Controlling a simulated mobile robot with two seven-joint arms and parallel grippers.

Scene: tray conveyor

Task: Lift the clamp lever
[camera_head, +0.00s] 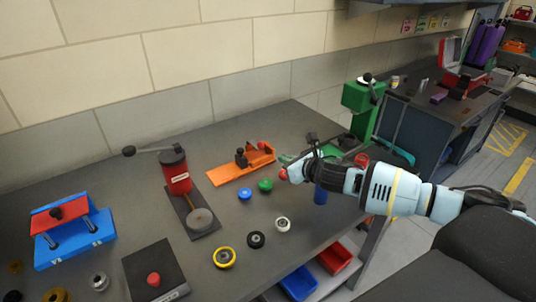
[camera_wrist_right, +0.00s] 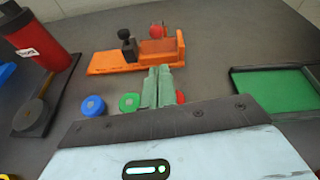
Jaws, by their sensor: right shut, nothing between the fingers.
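The orange clamp fixture (camera_head: 230,172) lies on the dark workbench, with a black upright part (camera_head: 241,157) and a red knob (camera_head: 264,146) at its far right end. It also shows ahead of the fingers in the right wrist view (camera_wrist_right: 103,62), its red knob (camera_wrist_right: 157,30) partly hidden behind the orange end block. I cannot make out the lever's shaft clearly. My right gripper (camera_head: 287,167) is just right of the fixture. Its pale green fingers (camera_wrist_right: 158,80) are together and empty, pointing toward the fixture. My left gripper is out of view.
Blue (camera_head: 245,194) and green (camera_head: 265,185) round pieces lie in front of the fixture. A red press (camera_head: 176,170) stands to the left, a blue fixture (camera_head: 75,240) further left. A green press (camera_head: 360,98) and a green tray (camera_wrist_right: 280,95) are to the right.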

